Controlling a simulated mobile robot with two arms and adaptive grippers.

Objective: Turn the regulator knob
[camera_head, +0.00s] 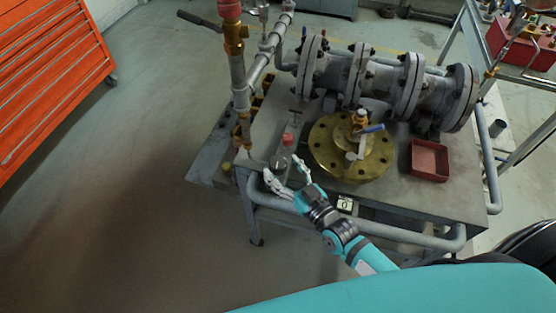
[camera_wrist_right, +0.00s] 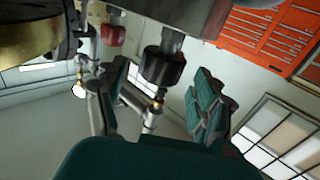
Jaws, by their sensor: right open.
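The regulator knob is a dark ribbed cylinder (camera_wrist_right: 163,66) on a metal stem in the right wrist view. In the head view it seems to be the small dark round part (camera_head: 278,162) at the table's front left corner. My right gripper (camera_head: 282,168) is open there, with its pale fingers spread around the knob. In the right wrist view its teal fingers (camera_wrist_right: 160,78) stand on either side of the knob, with visible gaps. The gripper's fingers partly hide the knob in the head view. My left gripper is not in view.
Behind the knob is a small red part (camera_head: 288,138). A brass flange (camera_head: 325,160) with a blue-handled valve lies to the right, then a red tray (camera_head: 429,160). A vertical pipe (camera_head: 238,75) rises at the left. A large flanged pipe (camera_head: 385,75) lies behind. Floor at the left is clear.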

